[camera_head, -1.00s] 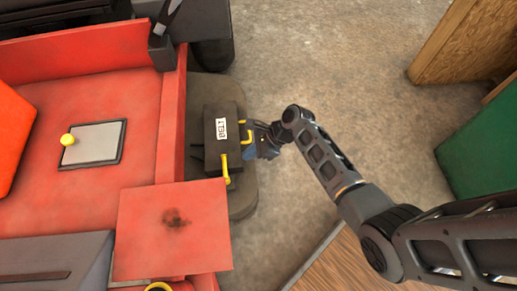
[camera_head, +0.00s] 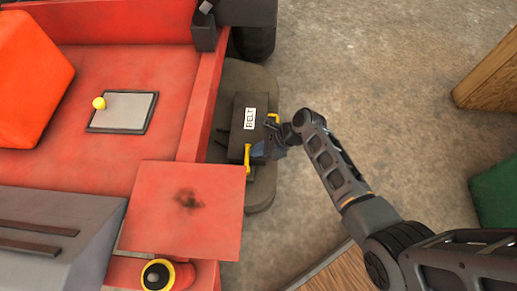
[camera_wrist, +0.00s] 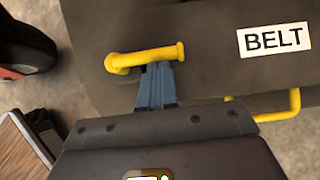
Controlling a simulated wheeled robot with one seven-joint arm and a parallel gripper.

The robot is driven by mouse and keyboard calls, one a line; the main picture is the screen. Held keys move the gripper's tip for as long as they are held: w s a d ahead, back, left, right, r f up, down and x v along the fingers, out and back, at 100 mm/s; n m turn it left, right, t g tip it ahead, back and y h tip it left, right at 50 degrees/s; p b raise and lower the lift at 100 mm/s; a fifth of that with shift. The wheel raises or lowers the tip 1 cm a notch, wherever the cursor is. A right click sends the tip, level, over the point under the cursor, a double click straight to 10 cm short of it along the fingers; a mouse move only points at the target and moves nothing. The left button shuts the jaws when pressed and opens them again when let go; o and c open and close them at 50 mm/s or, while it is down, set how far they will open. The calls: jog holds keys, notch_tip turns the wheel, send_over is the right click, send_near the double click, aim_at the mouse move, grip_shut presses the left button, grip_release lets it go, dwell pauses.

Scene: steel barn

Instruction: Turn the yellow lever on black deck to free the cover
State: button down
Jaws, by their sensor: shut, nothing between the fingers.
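A yellow lever (camera_head: 247,160) stands at the near edge of a dark cover (camera_head: 238,130) labelled BELT, on the black deck (camera_head: 262,190) beside the red machine. My gripper (camera_head: 256,152) is shut and empty, right beside the lever. Its blue-grey fingers (camera_wrist: 157,82) reach the lever's lower edge in the wrist view; I cannot tell whether they touch. A second bent yellow bar (camera_head: 273,119) is on the cover's right side, partly behind my gripper.
The red machine body (camera_head: 120,75) fills the left, with a red plate (camera_head: 185,212) close below the deck. A wheel (camera_head: 254,40) is above the deck. A wooden surface (camera_head: 335,272) is at the bottom. Bare concrete floor (camera_head: 400,90) lies to the right.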

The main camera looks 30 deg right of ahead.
aim_at(233, 157)
jog(key=shift+w+a+n+g, duration=0.2)
jog(key=shift+w+n+g, duration=0.15)
jog(key=shift+n, duration=0.25)
jog(key=shift+w+a+n+g+y, duration=0.2)
jog(key=shift+w+n+g+y, duration=0.25)
jog(key=shift+n, duration=0.35)
jog(key=shift+w+a+n+g, duration=0.4)
jog(key=shift+n+g, duration=0.2)
jog(key=shift+n, duration=0.2)
jog(key=n+g, duration=0.1)
jog(key=w+a+n+g+b, duration=0.1)
jog(key=n, duration=0.1)
jog(key=a+n+g, duration=0.1)
jog(key=shift+w+n+b, duration=0.15)
jog(key=shift+n+b, duration=0.15)
jog(key=shift+b, duration=0.05)
jog(key=a+n+g, duration=0.1)
jog(key=a+n+g+b, duration=0.1)
jog(key=n, duration=0.1)
jog(key=shift+w, duration=0.2)
jog(key=shift+s+a, duration=0.1)
jog(key=shift+a, duration=0.75)
jog(key=shift+a+n+g+h, duration=0.35)
jog(key=shift+n+g, duration=0.05)
jog(key=shift+n, duration=0.4)
jog(key=shift+s+a, duration=0.2)
jog(key=shift+a, duration=0.25)
